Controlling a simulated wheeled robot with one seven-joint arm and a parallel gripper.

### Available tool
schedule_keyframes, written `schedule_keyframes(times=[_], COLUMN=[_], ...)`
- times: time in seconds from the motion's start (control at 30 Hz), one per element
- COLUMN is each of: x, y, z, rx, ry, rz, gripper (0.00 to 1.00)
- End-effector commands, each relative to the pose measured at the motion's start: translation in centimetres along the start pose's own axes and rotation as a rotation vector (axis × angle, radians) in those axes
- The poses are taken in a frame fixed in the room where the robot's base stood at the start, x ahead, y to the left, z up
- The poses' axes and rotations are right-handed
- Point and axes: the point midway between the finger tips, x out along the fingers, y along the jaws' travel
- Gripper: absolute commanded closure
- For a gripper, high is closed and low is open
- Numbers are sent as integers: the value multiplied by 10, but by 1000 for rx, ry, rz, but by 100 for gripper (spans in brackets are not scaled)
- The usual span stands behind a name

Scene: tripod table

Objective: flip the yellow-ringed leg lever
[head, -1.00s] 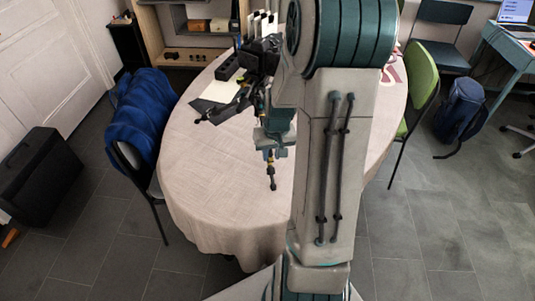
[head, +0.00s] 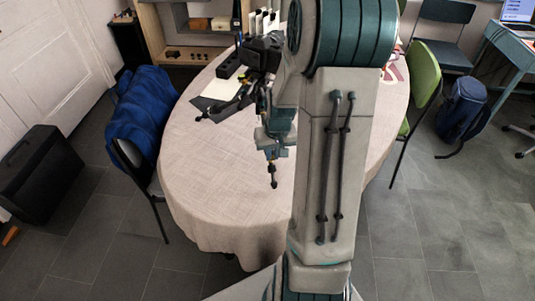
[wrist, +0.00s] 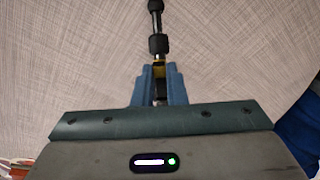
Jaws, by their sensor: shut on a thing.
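A black camera on a dark tripod (head: 262,52) stands on the table, partly hidden by my arm. One leg reaches out to the left. Another leg (head: 272,180) points to the front, with its foot over the bare cloth. My gripper (head: 273,152) is at this front leg. In the wrist view my blue fingertips (wrist: 159,72) are closed around a part of the leg, with a yellow band (wrist: 159,70) showing between them. The black leg (wrist: 158,44) runs on beyond the fingertips. The lever's own position is hidden by the fingers.
The oval table with a pale cloth (head: 215,180) is clear at the front and left. A chair with a blue jacket (head: 150,115) stands left, a green chair (head: 422,75) right.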

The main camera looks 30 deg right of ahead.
Motion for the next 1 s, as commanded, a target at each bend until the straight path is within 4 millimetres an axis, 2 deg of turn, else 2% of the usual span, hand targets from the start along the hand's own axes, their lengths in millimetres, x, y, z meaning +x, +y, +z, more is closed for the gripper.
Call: schedule_keyframes(times=[1.0], x=[-16], y=[-1], z=[-3], rx=[-1], ry=[3], rz=[0], gripper=[95])
